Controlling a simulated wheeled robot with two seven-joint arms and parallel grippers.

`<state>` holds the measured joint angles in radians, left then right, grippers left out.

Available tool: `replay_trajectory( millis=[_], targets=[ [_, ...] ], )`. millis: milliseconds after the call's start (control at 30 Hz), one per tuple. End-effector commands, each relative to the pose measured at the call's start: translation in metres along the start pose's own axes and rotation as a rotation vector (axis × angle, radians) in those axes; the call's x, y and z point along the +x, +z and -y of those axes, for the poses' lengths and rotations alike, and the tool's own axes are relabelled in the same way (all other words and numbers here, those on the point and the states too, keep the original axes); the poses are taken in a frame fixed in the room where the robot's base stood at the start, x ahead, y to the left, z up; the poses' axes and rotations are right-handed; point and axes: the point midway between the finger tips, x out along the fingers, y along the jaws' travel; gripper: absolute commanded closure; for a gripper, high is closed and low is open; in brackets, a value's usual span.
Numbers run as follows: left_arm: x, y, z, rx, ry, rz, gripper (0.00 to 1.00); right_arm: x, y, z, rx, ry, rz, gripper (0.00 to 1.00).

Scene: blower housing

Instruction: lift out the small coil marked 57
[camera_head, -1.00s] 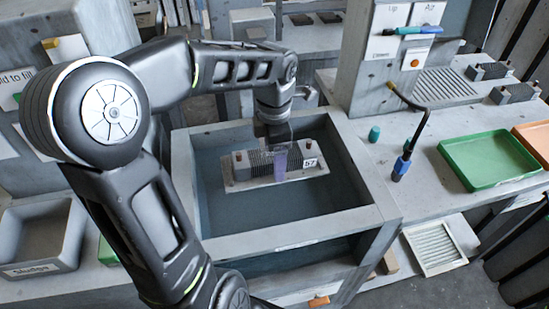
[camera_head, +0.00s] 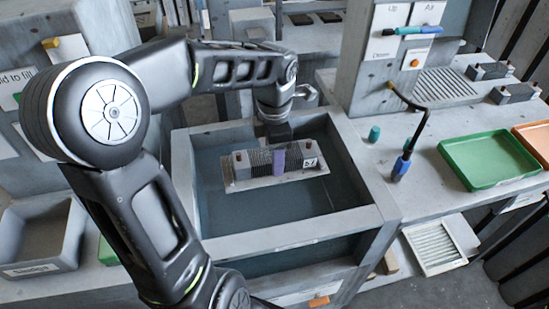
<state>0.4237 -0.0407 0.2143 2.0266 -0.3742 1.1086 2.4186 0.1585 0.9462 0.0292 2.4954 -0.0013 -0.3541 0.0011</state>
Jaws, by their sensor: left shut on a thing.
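The small coil (camera_head: 255,164) is a dark finned block with lighter end blocks. A white tag reading 57 (camera_head: 310,162) is on its right end. It sits on a light plate inside the grey open basin (camera_head: 190,190). A purple piece (camera_head: 279,161) shows at the coil's middle, directly under my left gripper. My left gripper (camera_head: 278,146) reaches down from above and is shut on the coil near its middle. The fingertips are largely hidden against the coil. I cannot tell any gap under the plate. My right gripper is not in view.
On the right bench are a green tray (camera_head: 485,160), a small teal cap (camera_head: 374,134), a blue-handled hose tool (camera_head: 401,166) and two finned blocks (camera_head: 514,93) at the back. A grey bin (camera_head: 40,235) stands at the left.

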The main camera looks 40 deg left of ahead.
Motion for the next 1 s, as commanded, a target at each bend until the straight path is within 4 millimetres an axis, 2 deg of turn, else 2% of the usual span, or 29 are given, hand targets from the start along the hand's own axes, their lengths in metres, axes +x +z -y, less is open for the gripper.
replay_trajectory(
  millis=[567, 767, 1000],
  targets=[
    [-0.006, 0.001, -0.001, 0.000, 0.003, 0.002, 1.00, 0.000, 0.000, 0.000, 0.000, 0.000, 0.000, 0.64],
    [-0.032, 0.001, -0.001, 0.000, 0.006, 0.005, 1.00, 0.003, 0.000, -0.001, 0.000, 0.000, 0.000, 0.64],
    [-0.079, 0.001, -0.001, 0.000, 0.004, 0.004, 1.00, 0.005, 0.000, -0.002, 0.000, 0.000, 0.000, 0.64]
  ],
)
